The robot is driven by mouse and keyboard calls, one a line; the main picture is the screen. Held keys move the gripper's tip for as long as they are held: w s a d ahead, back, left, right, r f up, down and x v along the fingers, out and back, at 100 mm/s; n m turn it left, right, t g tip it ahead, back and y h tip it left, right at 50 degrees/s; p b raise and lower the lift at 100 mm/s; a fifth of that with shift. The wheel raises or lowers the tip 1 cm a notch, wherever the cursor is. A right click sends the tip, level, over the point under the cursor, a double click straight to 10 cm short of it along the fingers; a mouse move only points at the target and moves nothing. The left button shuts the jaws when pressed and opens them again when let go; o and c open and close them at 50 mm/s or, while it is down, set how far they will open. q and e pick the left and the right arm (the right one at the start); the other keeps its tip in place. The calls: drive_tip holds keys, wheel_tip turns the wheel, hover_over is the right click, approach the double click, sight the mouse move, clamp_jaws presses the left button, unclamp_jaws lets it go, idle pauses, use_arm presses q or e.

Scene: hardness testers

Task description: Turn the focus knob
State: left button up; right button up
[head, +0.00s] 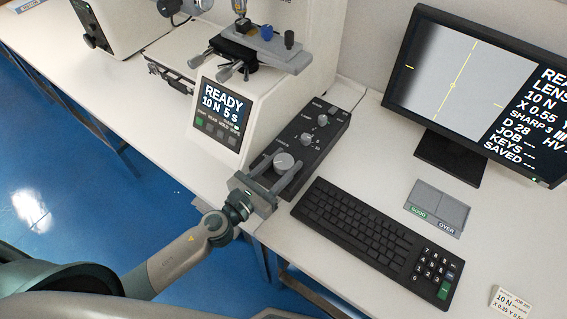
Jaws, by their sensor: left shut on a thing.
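The focus knob (284,162) is the large pale round knob at the near end of a dark control box (318,132) on the bench. My left gripper (281,171) reaches over the near end of the box from the front edge of the bench. Its two fingers lie on either side of the large knob and are shut on it. The monitor (452,85) shows a grey picture with yellow cross lines and the text "SHARP 3". My right gripper is not in view.
Two smaller knobs (307,139) sit farther up the box. A black keyboard (367,236) lies close to the right. The hardness tester (262,105) with its READY screen stands at left. A two-part GOOD/OVER tray (437,205) and a card (511,303) lie at right.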

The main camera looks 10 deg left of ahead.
use_arm(q)
drive_tip(key=shift+r, duration=0.1)
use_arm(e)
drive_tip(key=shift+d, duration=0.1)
use_arm(q)
drive_tip(key=o, duration=1.1)
drive_tip(key=shift+c, duration=0.2)
drive_tip(key=shift+a, duration=0.1)
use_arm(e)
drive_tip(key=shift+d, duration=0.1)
